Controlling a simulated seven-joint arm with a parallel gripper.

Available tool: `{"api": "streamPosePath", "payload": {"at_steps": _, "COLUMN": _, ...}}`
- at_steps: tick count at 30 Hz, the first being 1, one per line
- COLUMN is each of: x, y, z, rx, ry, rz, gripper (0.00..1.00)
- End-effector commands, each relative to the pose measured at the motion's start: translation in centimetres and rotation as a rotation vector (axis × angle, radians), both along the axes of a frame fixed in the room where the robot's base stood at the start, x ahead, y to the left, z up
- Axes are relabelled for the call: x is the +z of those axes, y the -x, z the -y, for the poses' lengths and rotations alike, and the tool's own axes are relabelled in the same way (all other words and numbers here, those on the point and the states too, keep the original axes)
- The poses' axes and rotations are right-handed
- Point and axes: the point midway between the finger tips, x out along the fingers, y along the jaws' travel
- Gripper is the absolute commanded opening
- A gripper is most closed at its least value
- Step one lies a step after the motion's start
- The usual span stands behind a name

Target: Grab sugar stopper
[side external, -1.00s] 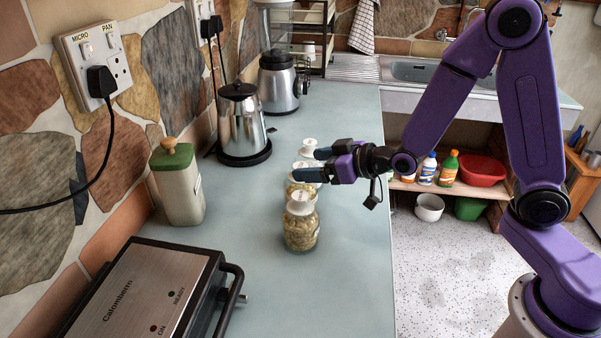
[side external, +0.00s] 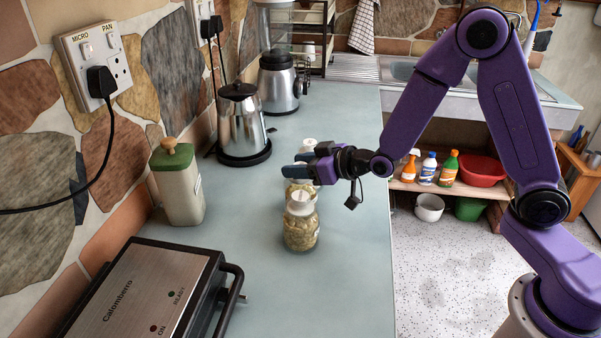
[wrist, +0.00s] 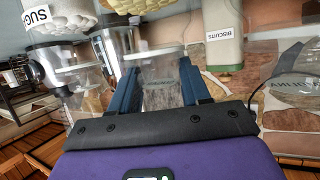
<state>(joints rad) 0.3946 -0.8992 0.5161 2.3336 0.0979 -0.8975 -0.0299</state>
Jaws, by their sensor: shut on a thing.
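A row of glass jars with pale stoppers stands on the counter. The front jar (side external: 300,230) holds yellowish pieces, and its white stopper (side external: 299,197) is clear of my fingers. My gripper (side external: 297,165) comes in from the right at the middle jar (side external: 292,186), whose top is hidden by the fingers. In the wrist view my blue fingers close from both sides on a clear stopper (wrist: 161,90). A "SUG" label (wrist: 38,15) shows at the upper left there; I cannot tell which jar it belongs to. The back jar's white stopper (side external: 308,145) shows just behind my gripper.
A green-lidded canister (side external: 178,190), labelled BISCUITS (wrist: 237,20), stands by the wall. A metal kettle (side external: 240,120) and a blender (side external: 279,80) stand further back. A steel grill (side external: 145,290) fills the front left. The counter (side external: 350,270) is clear at front right.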

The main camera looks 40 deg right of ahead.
Motion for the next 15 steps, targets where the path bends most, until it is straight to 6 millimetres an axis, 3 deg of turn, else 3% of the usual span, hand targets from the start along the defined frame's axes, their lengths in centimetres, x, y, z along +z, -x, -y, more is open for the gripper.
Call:
{"api": "streamPosePath", "payload": {"at_steps": 8, "x": -0.5, "y": 0.3, "z": 0.2, "rx": -0.001, "ry": 0.009, "rz": -0.02, "gripper": 0.17}}
{"api": "streamPosePath", "payload": {"at_steps": 15, "x": 1.1, "y": 0.2, "z": 0.2, "rx": -0.002, "ry": 0.007, "rz": -0.014, "gripper": 0.17}}
